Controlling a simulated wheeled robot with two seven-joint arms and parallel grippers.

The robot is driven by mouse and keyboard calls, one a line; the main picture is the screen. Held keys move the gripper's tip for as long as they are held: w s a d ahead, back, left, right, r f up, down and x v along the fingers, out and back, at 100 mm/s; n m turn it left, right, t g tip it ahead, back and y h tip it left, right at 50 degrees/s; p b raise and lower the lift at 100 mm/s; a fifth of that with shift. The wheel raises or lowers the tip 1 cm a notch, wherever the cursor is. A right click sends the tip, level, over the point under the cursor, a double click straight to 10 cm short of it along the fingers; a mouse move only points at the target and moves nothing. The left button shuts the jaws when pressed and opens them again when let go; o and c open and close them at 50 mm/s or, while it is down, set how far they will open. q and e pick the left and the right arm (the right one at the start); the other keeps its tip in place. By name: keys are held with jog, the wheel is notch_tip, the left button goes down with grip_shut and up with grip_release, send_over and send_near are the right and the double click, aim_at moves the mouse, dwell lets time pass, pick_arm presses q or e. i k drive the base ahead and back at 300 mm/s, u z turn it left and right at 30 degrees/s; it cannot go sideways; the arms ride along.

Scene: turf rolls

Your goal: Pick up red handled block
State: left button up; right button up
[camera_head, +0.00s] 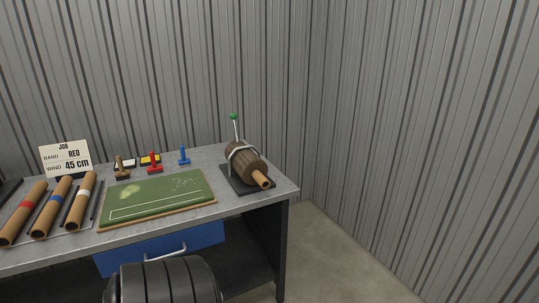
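A small block with a red handle (152,162) stands upright on the grey table (240,212), behind the green turf mat (158,196). A brown handled block (121,169) stands to its left and a blue handled block (183,156) to its right. The red one appears clear of both neighbours. Neither of my grippers shows in the head view.
A wooden drum on a dark base (245,166) with a green-knobbed lever stands at the table's right end. Several banded brown rolls (55,205) lie at left before a job sign (65,157). A blue drawer (165,248) and a black ribbed object (165,280) are at the front.

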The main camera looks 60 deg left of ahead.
aim_at(155, 168)
jog(key=u, duration=3.55)
